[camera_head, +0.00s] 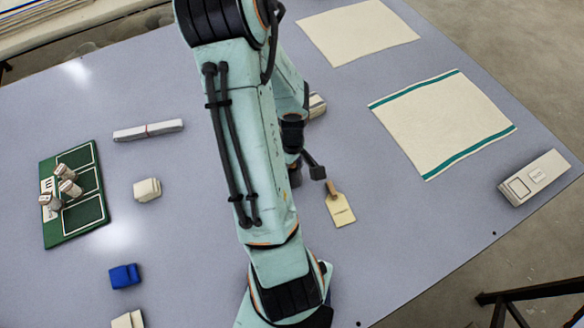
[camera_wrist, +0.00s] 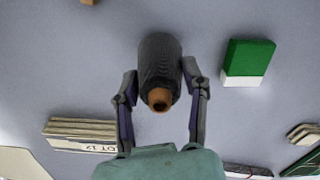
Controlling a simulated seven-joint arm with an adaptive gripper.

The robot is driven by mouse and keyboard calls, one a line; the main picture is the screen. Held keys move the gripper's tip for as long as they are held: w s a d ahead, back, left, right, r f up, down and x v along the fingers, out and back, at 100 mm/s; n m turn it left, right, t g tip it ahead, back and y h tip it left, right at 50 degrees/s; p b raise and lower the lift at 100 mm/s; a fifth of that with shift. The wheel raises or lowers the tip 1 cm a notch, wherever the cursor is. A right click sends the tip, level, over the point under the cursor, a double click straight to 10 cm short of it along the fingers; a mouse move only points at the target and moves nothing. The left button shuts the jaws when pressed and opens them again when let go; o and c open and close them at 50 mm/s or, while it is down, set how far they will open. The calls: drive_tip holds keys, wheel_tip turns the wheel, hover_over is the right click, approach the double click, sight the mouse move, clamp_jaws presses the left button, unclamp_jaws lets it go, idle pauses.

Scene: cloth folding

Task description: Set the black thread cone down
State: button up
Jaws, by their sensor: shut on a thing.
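The black thread cone (camera_wrist: 158,58) is in the middle of the wrist view, with its orange-brown core end towards the camera. My gripper (camera_wrist: 159,74) is shut on it, with one dark finger on each side. Whether the cone touches the table or hangs above it, I cannot tell. In the head view my arm covers most of the gripper, and only a dark finger (camera_head: 314,168) shows clearly. The cone is not clearly seen there.
A green-and-white block (camera_wrist: 247,62) lies right of the cone; a labelled stack (camera_wrist: 80,130) lies lower left. The head view shows a tag (camera_head: 340,210), a striped cloth (camera_head: 440,120), a white box (camera_head: 533,178), a green board (camera_head: 78,227) and a blue block (camera_head: 125,276).

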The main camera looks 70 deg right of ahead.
drive_tip(key=shift+f, duration=0.3)
drive_tip(key=shift+f, duration=0.15)
drive_tip(key=o, duration=1.2)
wheel_tip(320, 180, up, 12)
drive_tip(key=shift+r, duration=0.2)
drive_tip(key=w+a+r+n+t, duration=0.15)
drive_tip(key=w+a+r, duration=0.25)
drive_tip(key=w+a, duration=0.45)
drive_tip(key=s+a+r+n, duration=0.1)
drive_tip(key=a, duration=0.5)
drive_tip(key=s+a+r+n+g, duration=0.1)
drive_tip(key=a+r+n, duration=0.1)
drive_tip(key=a, duration=0.4)
drive_tip(key=s+a+r+n, duration=0.1)
drive_tip(key=a, duration=0.6)
drive_tip(key=shift+s+r+g+y, duration=0.15)
drive_tip(key=shift+g+y, duration=0.2)
drive_tip(key=shift+y, duration=0.05)
